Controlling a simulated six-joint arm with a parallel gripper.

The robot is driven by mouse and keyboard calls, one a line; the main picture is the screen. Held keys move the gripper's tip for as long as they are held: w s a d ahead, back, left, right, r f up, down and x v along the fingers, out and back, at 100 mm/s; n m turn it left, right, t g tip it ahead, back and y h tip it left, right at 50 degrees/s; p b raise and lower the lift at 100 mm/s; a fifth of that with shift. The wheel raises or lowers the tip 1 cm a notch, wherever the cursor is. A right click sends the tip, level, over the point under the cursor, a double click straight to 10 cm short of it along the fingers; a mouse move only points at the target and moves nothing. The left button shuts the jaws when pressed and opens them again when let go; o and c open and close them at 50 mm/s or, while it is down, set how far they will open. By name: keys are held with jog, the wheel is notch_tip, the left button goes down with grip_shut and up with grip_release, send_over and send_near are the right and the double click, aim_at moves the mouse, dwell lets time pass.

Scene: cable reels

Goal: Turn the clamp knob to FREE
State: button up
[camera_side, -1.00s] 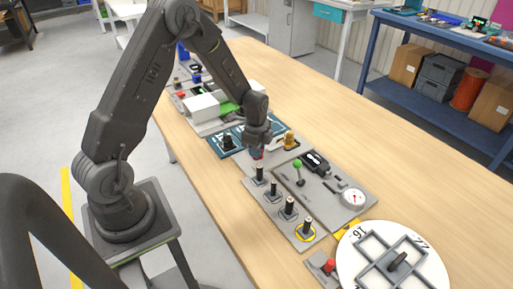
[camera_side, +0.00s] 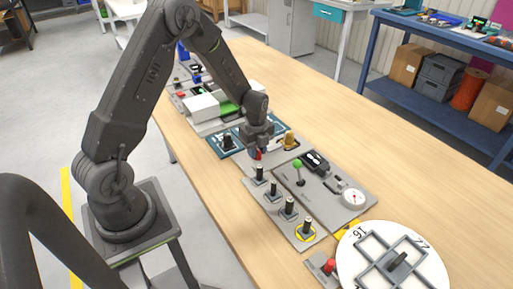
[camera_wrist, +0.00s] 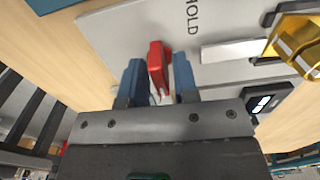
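The red clamp knob (camera_wrist: 157,63) is a narrow upright bar on a pale grey plate (camera_wrist: 122,25). The word HOLD is printed on the plate just right of it; no FREE label can be read. In the wrist view my gripper (camera_wrist: 158,75) has one blue finger on each side of the knob, the left one very near it and a thin gap at the right. The fingers are apart. In the side view the knob (camera_side: 258,155) shows as a small red spot just below my gripper (camera_side: 257,146).
A yellow-gold part (camera_side: 290,139) stands close by on the plate, right of my gripper. A board with several black pegs (camera_side: 288,208) and a panel with a green-tipped lever (camera_side: 298,164) and a round gauge (camera_side: 353,197) lie nearer. A white reel (camera_side: 352,262) is at front right.

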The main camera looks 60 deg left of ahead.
jog(key=shift+o, duration=0.7)
notch_tip(320, 180, up, 7)
jog(key=shift+o, duration=0.4)
dwell(0.7)
